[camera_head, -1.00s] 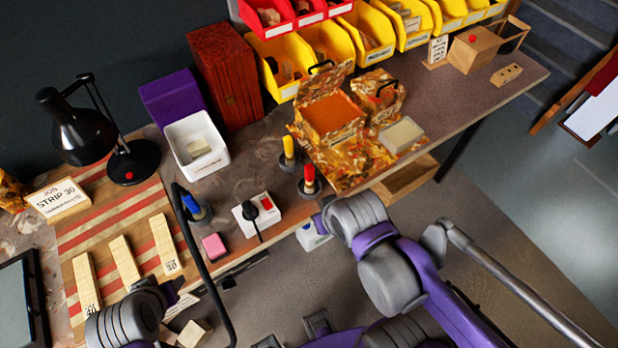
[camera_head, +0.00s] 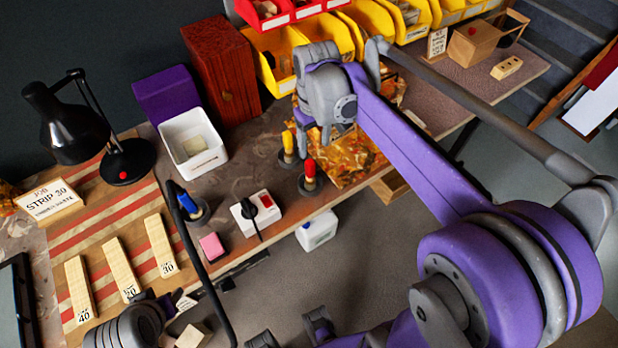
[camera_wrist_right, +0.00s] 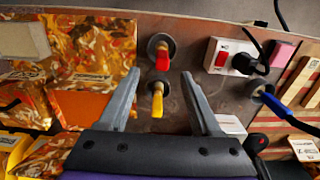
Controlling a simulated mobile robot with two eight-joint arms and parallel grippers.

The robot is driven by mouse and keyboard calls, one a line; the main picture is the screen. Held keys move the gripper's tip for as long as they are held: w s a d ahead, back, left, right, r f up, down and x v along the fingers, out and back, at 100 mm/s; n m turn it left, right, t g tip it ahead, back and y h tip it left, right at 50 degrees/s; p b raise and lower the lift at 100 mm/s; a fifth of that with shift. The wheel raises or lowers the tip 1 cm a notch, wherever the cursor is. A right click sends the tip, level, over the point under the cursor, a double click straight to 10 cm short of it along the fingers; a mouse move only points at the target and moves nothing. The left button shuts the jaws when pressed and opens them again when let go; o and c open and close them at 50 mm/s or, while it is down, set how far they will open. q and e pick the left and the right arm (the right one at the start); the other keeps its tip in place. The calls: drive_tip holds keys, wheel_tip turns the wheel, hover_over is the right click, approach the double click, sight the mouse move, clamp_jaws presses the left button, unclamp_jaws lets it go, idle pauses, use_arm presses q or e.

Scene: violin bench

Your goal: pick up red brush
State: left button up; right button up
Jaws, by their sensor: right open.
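The red brush (camera_head: 309,172) stands upright in a dark round holder near the bench's front edge. In the right wrist view the red brush (camera_wrist_right: 163,58) shows just beyond and between the fingertips. A yellow brush (camera_head: 287,145) stands in its own holder behind it; in the wrist view the yellow brush (camera_wrist_right: 157,100) is between the fingers, lower in the picture. My right gripper (camera_head: 314,138) is open, with nothing held, over the bench beside the brushes; its fingers (camera_wrist_right: 160,75) are spread. My left arm shows at the lower left, but its jaws cannot be made out.
A pink block (camera_head: 212,245) and a white tray (camera_head: 193,148) are nearby. The orange-patterned box (camera_wrist_right: 85,105) is close to the right gripper's fingers.

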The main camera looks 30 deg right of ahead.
sight(310, 161)
wheel_tip(310, 161, down, 4)
drive_tip(key=shift+r, duration=0.15)
drive_tip(key=f, duration=0.3)
drive_tip(key=w+f, duration=0.1)
drive_tip(key=f, duration=0.1)
drive_tip(key=shift+a+f, duration=0.25)
drive_tip(key=shift+c, duration=0.2)
clamp_jaws()
